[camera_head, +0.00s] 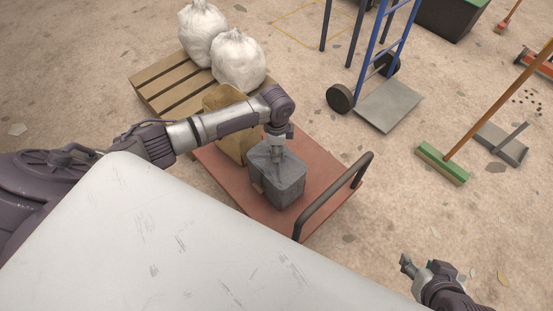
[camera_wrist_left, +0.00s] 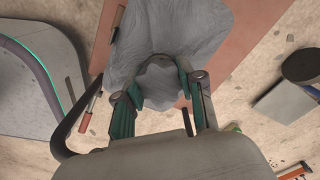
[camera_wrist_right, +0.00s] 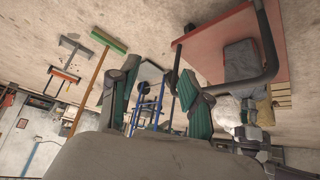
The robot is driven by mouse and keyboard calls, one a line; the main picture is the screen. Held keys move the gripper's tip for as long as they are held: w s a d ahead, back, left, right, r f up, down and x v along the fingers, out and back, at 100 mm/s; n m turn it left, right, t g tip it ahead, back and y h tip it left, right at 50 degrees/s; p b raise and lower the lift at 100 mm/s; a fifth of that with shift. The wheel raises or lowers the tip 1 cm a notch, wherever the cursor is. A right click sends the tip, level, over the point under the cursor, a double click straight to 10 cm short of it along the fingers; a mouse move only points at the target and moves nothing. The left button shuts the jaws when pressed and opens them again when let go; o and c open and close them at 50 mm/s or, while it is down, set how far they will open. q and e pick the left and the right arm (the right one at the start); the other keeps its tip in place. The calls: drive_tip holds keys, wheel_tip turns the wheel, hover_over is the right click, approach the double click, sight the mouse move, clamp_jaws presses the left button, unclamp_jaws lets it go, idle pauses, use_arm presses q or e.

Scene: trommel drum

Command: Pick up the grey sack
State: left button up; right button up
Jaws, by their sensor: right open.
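The grey sack (camera_head: 277,177) stands on the red cart (camera_head: 328,172) in the head view. My left gripper (camera_head: 277,147) is directly above it, at its top. In the left wrist view, the sack (camera_wrist_left: 212,42) fills the upper middle. The fingers of my left gripper (camera_wrist_left: 161,92) lie on either side of its bunched grey top. I cannot tell whether they press on it. My right gripper (camera_head: 425,268) is open and empty at the lower right of the head view, away from the cart. It also shows in the right wrist view (camera_wrist_right: 160,84).
White sacks (camera_head: 238,60) sit on a pallet (camera_head: 165,85) behind. A blue hand truck (camera_head: 388,100) and a broom (camera_head: 442,163) stand to the right.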

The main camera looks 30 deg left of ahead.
use_arm(q)
clamp_jaws()
drive_tip(key=shift+r, duration=0.15)
